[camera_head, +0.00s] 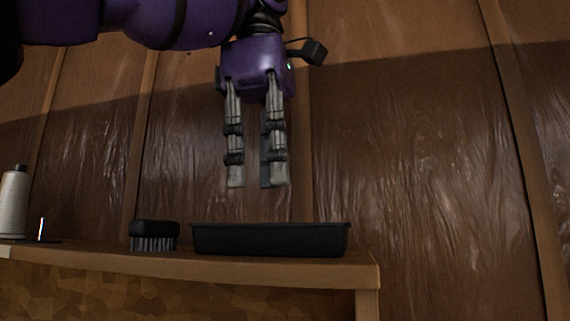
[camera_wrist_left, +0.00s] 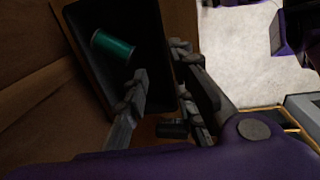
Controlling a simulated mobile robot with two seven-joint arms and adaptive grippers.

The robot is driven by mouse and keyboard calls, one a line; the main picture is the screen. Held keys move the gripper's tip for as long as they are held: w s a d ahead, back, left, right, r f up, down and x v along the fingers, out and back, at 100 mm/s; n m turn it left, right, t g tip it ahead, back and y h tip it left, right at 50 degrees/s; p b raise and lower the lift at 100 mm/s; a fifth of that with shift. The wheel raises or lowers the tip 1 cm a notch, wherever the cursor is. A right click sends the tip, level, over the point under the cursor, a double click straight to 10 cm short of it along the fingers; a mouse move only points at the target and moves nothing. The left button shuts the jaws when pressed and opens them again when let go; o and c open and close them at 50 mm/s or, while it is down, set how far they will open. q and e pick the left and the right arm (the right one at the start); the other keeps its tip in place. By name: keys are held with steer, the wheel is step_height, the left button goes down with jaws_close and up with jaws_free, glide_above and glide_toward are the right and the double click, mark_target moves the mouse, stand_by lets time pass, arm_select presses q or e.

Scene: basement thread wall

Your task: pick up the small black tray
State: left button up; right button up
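The small black tray (camera_head: 270,240) sits on the wooden ledge near its right end. In the left wrist view the tray (camera_wrist_left: 107,20) shows from above, with a green thread spool (camera_wrist_left: 113,44) lying inside at one end. My left gripper (camera_head: 254,183) hangs above the tray, fingers pointing down, apart from it and holding nothing. Its fingers are spread with a gap between them. In the left wrist view the fingertips (camera_wrist_left: 160,60) appear on either side of one long tray rim. My right gripper is in neither view.
A black brush (camera_head: 154,236) stands close to the tray's left end. A pale thread cone (camera_head: 13,203) stands farther left on the wooden ledge (camera_head: 330,267). A plastic-covered wooden wall rises behind. The ledge ends just right of the tray.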

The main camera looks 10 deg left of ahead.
mark_target(263, 226)
arm_select(q)
steer(key=shift+s, duration=0.35)
steer(key=shift+s+d, duration=0.1)
steer(key=shift+d, duration=0.05)
steer(key=shift+w+f, duration=0.25)
steer(key=shift+f, duration=1.25)
steer(key=shift+w+f, duration=0.15)
steer(key=shift+f, duration=1.05)
steer(key=shift+w+f, duration=0.15)
steer(key=shift+f, duration=1.05)
jaws_close()
